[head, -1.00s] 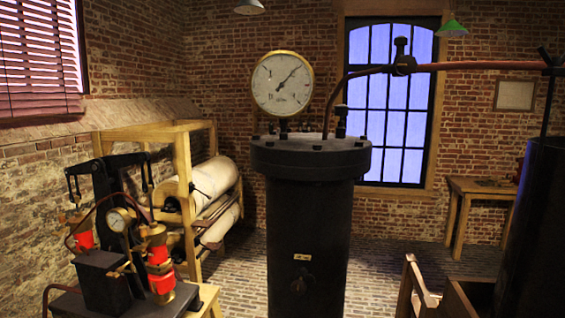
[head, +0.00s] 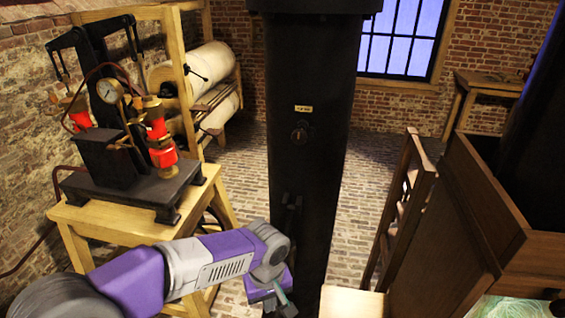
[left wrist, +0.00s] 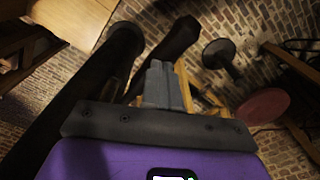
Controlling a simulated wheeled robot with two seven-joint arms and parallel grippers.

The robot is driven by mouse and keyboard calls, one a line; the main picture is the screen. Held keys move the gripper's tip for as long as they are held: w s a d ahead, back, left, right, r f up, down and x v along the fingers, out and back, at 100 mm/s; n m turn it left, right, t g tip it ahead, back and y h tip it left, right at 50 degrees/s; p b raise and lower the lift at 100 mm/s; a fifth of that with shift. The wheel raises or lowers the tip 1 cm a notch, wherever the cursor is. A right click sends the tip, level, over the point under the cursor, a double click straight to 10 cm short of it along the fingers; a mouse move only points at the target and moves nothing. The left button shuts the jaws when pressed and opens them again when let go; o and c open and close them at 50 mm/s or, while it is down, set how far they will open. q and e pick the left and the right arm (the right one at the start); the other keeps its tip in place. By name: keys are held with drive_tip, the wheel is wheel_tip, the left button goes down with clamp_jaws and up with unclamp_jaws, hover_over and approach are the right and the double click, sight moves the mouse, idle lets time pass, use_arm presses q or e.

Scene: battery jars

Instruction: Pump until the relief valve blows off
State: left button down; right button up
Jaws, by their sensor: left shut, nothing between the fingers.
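The pump (head: 125,150) with red cylinders and a small dial gauge (head: 109,91) stands on a wooden table at the left of the head view. Two black levers rise from its black frame. A tall black vessel (head: 307,110) stands in the middle; its top is cut off by the picture, so no relief valve can be made out. My left gripper (head: 284,303) hangs low in front of the vessel, right of the pump table, pointing down. It is shut and empty; the closed fingers show in the left wrist view (left wrist: 160,85). My right gripper is out of view.
The pump's wooden table (head: 110,222) stands close to my left arm. A wooden chest (head: 450,225) and a slatted wooden piece (head: 400,200) are at the right. Rolls of cloth (head: 195,75) lie on a rack behind. Brick floor between is open.

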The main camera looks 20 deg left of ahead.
use_arm(q)
drive_tip(key=shift+f, duration=0.7)
wheel_tip(320, 180, up, 14)
drive_tip(key=p, duration=1.1)
drive_tip(key=shift+p, duration=0.35)
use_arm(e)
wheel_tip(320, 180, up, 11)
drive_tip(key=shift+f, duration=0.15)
use_arm(q)
drive_tip(key=shift+r, duration=0.1)
wheel_tip(320, 180, down, 14)
drive_tip(key=b, duration=1.1)
drive_tip(key=shift+b, duration=0.4)
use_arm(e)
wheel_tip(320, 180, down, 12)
use_arm(q)
drive_tip(key=shift+r+p, duration=0.3)
drive_tip(key=shift+p, duration=0.05)
wheel_tip(320, 180, up, 13)
drive_tip(key=p, duration=1.1)
drive_tip(key=shift+r, duration=0.15)
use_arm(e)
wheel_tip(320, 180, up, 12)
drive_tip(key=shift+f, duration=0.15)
